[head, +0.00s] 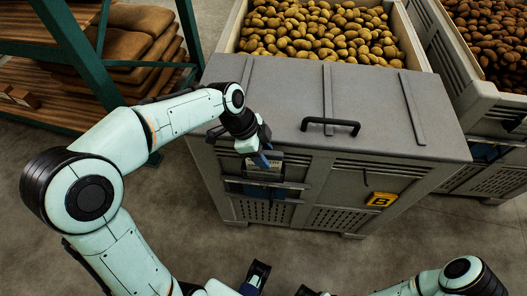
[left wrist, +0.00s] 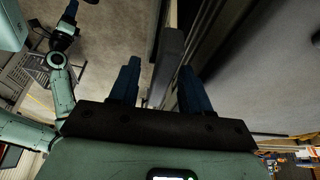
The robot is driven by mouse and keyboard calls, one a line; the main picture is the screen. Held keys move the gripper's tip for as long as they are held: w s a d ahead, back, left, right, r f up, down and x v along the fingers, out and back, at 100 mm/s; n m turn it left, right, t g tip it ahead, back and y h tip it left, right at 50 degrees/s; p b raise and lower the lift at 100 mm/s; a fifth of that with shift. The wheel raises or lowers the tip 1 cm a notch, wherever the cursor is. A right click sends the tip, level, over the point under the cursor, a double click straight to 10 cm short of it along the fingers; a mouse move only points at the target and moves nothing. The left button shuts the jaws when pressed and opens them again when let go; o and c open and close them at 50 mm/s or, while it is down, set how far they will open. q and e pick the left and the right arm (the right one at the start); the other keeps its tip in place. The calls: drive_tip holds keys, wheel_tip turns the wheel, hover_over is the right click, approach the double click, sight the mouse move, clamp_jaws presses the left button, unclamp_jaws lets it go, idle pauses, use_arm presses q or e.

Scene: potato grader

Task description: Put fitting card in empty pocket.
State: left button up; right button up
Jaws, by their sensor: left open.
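My left gripper (head: 264,158) is at the upper left of the grey crate's (head: 400,165) front face. In the left wrist view its two blue fingers (left wrist: 158,82) stand wide apart, with a grey upright edge beyond and between them. A pale card with dark print (head: 264,168) shows just below the fingers, partly covered by them. It is at a dark pocket or holder (head: 262,190) on the crate front; I cannot tell how far it sits in it. A dark gripper part with a blue finger (head: 252,280) shows at the bottom edge, probably my right gripper, cut off.
The crate has a grey lid with a black handle (head: 331,124) and a yellow "B" plate (head: 380,200). Potatoes (head: 315,28) lie behind the lid. A second crate (head: 470,105) stands at right. A green rack with brown sacks (head: 130,45) is at left. The floor in front is clear.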

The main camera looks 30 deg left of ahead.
use_arm(q)
drive_tip(key=p+v, duration=0.1)
drive_tip(key=v, duration=1.1)
use_arm(e)
drive_tip(key=shift+w+r, duration=0.1)
drive_tip(key=shift+r, duration=0.75)
